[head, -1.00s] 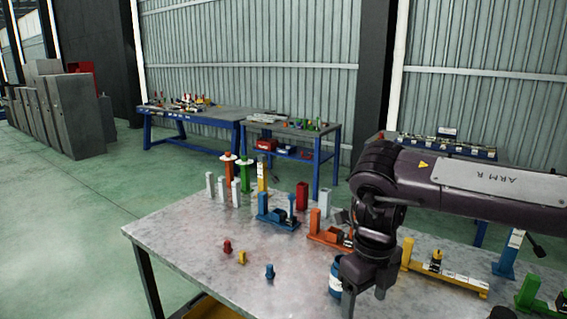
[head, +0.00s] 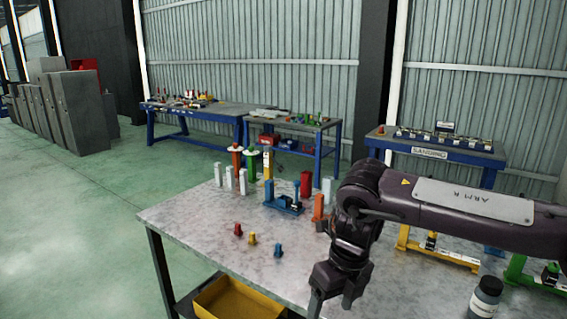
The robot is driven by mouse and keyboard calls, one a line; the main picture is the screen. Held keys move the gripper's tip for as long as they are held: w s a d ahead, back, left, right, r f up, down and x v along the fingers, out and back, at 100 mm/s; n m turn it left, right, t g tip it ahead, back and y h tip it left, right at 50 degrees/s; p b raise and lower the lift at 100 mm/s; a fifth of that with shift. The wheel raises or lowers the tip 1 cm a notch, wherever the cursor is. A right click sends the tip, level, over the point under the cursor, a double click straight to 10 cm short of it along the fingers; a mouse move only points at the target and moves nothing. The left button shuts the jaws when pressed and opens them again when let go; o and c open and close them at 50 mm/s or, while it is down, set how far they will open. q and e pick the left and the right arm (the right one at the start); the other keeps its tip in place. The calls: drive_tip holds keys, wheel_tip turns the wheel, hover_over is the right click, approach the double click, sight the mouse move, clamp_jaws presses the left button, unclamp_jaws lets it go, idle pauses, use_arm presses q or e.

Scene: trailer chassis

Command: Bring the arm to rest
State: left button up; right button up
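My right arm, marked ARM R, reaches in from the right edge over the metal worktable (head: 190,226). Its gripper (head: 331,302) points down near the table's front edge, with its two fingers apart and nothing visible between them. My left gripper is not in the picture. Small red (head: 238,230), yellow (head: 252,239) and blue (head: 278,251) pegs stand on the table left of the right gripper.
A blue fixture (head: 284,204) and several coloured posts stand at the table's back. A dark-capped bottle (head: 486,298) is at lower right. A yellow fixture (head: 445,257) and a green one (head: 528,279) stand at right. A yellow bin (head: 235,300) sits below the table.

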drive_tip(key=w+a+f+m+y+b, duration=0.35)
drive_tip(key=a+f+m+y, duration=0.4)
drive_tip(key=a+f, duration=0.8)
drive_tip(key=d+f+m+t+b, duration=0.1)
drive_tip(key=d+f+m+t, duration=0.15)
drive_tip(key=f+m, duration=0.7)
drive_tip(key=d+f+m+t+b, duration=0.15)
drive_tip(key=f+m+t, duration=0.35)
drive_tip(key=f, duration=0.8)
drive_tip(key=s+d+f+m+g+h, duration=0.1)
drive_tip(key=s+d+f+m+h, duration=0.1)
drive_tip(key=s+d+f+m, duration=0.45)
drive_tip(key=s+d+f+m+h, duration=0.15)
drive_tip(key=s+f, duration=0.25)
drive_tip(key=f, duration=0.5)
drive_tip(key=s+d+f+m+g+h, duration=0.1)
drive_tip(key=s+d+f+m+h, duration=0.15)
drive_tip(key=s+d+f, duration=0.35)
drive_tip(key=s+d+f+m+g+h, duration=0.1)
drive_tip(key=s+d+f+m, duration=0.1)
drive_tip(key=s, duration=0.8)
drive_tip(key=s+d+f+m+g+h+b, duration=0.1)
drive_tip(key=s+d+f, duration=0.4)
drive_tip(key=s, duration=0.5)
drive_tip(key=s+d+f+m+g+h+b, duration=0.1)
drive_tip(key=s+d+f+m, duration=0.3)
drive_tip(key=s, duration=0.6)
drive_tip(key=shift+f+g, duration=0.75)
drive_tip(key=shift+f, duration=0.1)
